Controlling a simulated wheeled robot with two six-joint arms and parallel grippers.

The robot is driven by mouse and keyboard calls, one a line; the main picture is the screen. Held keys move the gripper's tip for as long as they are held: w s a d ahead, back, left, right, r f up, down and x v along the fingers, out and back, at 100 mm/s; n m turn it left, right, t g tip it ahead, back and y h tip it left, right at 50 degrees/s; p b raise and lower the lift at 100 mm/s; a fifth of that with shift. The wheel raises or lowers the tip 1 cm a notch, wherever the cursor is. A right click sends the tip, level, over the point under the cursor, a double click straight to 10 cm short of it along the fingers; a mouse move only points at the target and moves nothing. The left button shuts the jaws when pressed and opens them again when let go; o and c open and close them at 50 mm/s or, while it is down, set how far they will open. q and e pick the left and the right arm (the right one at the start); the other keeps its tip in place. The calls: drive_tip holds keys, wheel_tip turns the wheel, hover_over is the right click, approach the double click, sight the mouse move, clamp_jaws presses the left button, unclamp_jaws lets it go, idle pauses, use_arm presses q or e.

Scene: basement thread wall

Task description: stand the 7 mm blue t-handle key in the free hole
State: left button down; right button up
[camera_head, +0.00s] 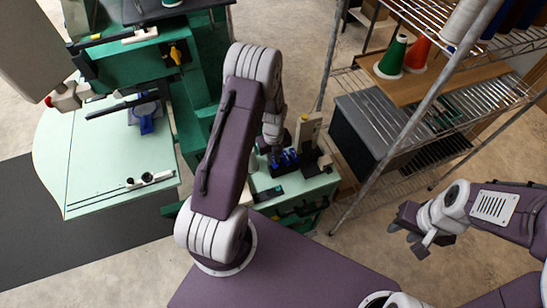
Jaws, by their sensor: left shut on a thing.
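Several blue t-handle keys (288,158) show as a small cluster on the green cart top near the middle of the head view. My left gripper (266,148) is low beside this cluster, partly hidden by its own wrist and forearm. It is shut on a blue key, but the grip itself is hard to see. I cannot read the key sizes, and I cannot make out the free hole from here. My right gripper (421,240) is at the right, its dark fingers apart and empty, far from the keys.
The cart (300,187) also carries a pale upright block (307,130) and dark items. A green machine with a pale table (100,165) stands left. A wire rack (430,100) with thread cones (392,57) and a grey box (375,128) stands right. Bare floor lies between cart and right gripper.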

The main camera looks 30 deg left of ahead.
use_arm(q)
drive_tip(key=c, duration=1.3)
unclamp_jaws()
drive_tip(key=shift+o, duration=0.2)
wheel_tip(320, 180, up, 9)
drive_tip(key=b, duration=0.1)
